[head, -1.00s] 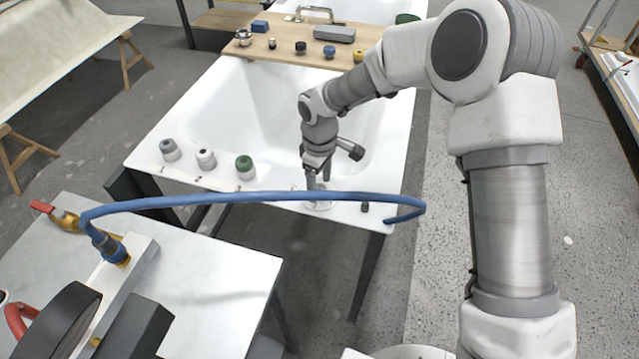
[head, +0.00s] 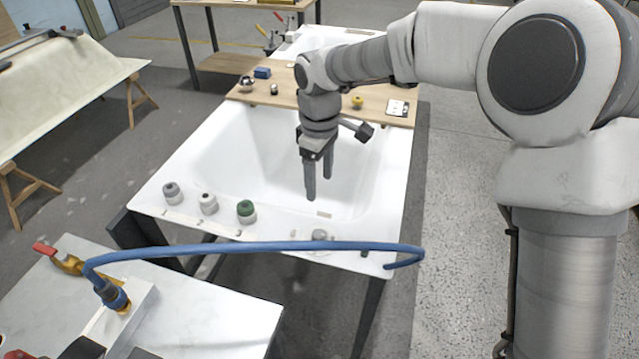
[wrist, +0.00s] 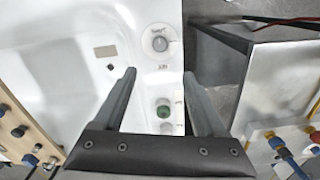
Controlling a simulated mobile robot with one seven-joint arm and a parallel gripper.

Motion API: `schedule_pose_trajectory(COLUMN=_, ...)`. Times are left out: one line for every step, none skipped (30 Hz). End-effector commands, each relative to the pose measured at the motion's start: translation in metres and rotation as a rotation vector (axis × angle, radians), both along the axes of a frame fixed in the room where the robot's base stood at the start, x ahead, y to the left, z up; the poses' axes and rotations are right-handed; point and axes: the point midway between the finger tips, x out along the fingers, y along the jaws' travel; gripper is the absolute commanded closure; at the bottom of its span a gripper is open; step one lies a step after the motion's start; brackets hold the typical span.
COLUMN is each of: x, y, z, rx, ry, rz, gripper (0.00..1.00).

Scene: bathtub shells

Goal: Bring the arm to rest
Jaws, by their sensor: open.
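My gripper (head: 318,188) is open and empty, pointing down over the near part of the white bathtub shell (head: 180,172). It is raised above the rim. In the wrist view its two fingers (wrist: 159,75) are spread wide with nothing between them. A round pale piece (head: 319,235) sits on the tub's near rim, nearer the camera than my gripper. It also shows in the wrist view (wrist: 160,43). A grey-topped pot (head: 171,193), a white-grey pot (head: 208,204) and a green-topped pot (head: 246,211) stand along the rim to the left.
A blue hose (head: 250,247) arches across the front, from a fitting on the pale table (head: 220,305) at lower left. A wooden board (head: 375,103) with small parts lies across the tub's far end. Grey floor (head: 455,200) is clear on the right.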

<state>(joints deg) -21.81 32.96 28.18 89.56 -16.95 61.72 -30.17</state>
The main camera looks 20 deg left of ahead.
Motion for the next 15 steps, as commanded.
schedule_pose_trajectory(x=0.0000, y=0.0000, z=0.0001, rx=0.000, ry=0.000, rz=0.000, gripper=0.26)
schedule_pose_trajectory(x=0.0001, y=0.0000, z=0.0000, rx=0.000, ry=0.000, rz=0.000, gripper=0.26)
schedule_pose_trajectory(x=0.0001, y=0.0000, z=-0.0001, rx=0.000, ry=0.000, rz=0.000, gripper=0.26)
schedule_pose_trajectory(x=0.0001, y=0.0001, z=-0.0001, rx=0.000, ry=0.000, rz=0.000, gripper=0.26)
schedule_pose_trajectory(x=0.0001, y=0.0001, z=-0.0001, rx=0.000, ry=0.000, rz=0.000, gripper=0.26)
schedule_pose_trajectory(x=0.0001, y=0.0001, z=-0.0002, rx=0.000, ry=0.000, rz=0.000, gripper=0.26)
schedule_pose_trajectory(x=0.0001, y=0.0001, z=-0.0002, rx=0.000, ry=0.000, rz=0.000, gripper=0.26)
schedule_pose_trajectory(x=0.0002, y=0.0001, z=-0.0003, rx=0.000, ry=0.000, rz=0.000, gripper=0.26)
schedule_pose_trajectory(x=0.0002, y=0.0001, z=-0.0003, rx=0.000, ry=0.000, rz=0.000, gripper=0.26)
schedule_pose_trajectory(x=0.0002, y=0.0001, z=-0.0003, rx=0.000, ry=0.000, rz=0.000, gripper=0.26)
schedule_pose_trajectory(x=0.0002, y=0.0000, z=-0.0003, rx=0.000, ry=-0.001, rz=0.000, gripper=0.26)
schedule_pose_trajectory(x=0.0004, y=-0.0007, z=0.0005, rx=0.000, ry=-0.002, rz=-0.002, gripper=0.26)
schedule_pose_trajectory(x=0.0007, y=-0.0022, z=0.0018, rx=0.000, ry=-0.004, rz=-0.006, gripper=0.26)
schedule_pose_trajectory(x=0.0013, y=-0.0046, z=0.0040, rx=-0.001, ry=-0.008, rz=-0.013, gripper=0.26)
schedule_pose_trajectory(x=0.0022, y=-0.0096, z=0.0085, rx=-0.002, ry=-0.016, rz=-0.026, gripper=0.26)
